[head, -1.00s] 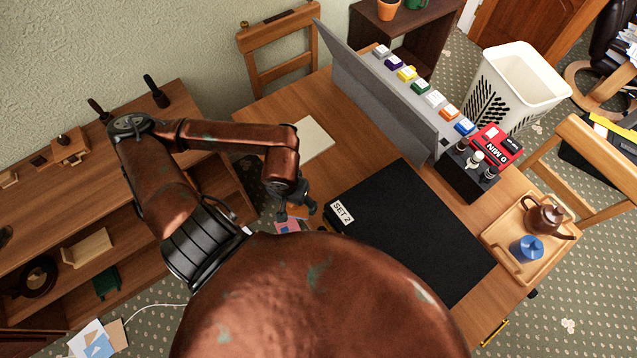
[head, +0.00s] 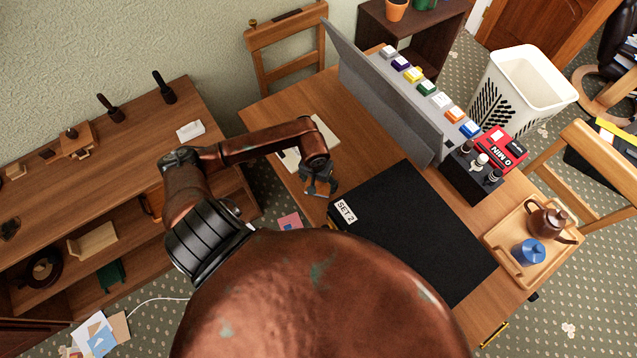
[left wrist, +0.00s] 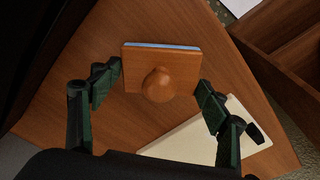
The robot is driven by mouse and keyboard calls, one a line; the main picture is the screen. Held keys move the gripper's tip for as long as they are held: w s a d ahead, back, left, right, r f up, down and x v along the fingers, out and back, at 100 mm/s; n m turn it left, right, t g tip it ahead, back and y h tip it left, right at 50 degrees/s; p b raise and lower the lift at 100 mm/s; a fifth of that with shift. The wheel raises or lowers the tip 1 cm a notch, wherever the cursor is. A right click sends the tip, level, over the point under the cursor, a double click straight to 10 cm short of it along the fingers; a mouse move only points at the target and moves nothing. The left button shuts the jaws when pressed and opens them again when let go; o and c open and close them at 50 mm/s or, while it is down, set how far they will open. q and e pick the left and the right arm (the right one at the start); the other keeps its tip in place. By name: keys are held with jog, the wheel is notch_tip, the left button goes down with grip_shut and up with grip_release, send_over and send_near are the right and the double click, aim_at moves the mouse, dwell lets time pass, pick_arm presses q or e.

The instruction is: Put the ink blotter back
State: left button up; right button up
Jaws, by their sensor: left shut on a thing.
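In the left wrist view the ink blotter (left wrist: 160,72) is a brown wooden block with a round knob and a pale blue edge. My left gripper (left wrist: 158,92) has its dark green fingers on either side of the block and is shut on it. In the head view my left gripper (head: 320,188) is over the desk's left edge, beside the black desk mat (head: 415,235) marked SET 2; the blotter cannot be made out there. A cream pad (head: 318,140) lies on the desk behind the arm. My right gripper is not in view.
A grey divider (head: 380,95) stands along the desk's back, with coloured blocks behind it. A tray (head: 500,255) with a teapot and blue pot is at right. A shelf unit (head: 130,150) at left bears stamps, a white box (head: 190,130) and a knobbed wooden piece (head: 77,140).

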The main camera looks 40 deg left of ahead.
aim_at(317, 183)
pick_arm(q)
jog(key=shift+f, duration=0.5)
jog(key=shift+f, duration=0.1)
jog(key=shift+f, duration=0.1)
jog(key=o, duration=1.2)
jog(key=r, duration=0.4)
jog(key=s+r, duration=0.1)
jog(key=r, duration=0.7)
jog(key=shift+s+d+r, duration=0.15)
jog(key=shift+d, duration=0.05)
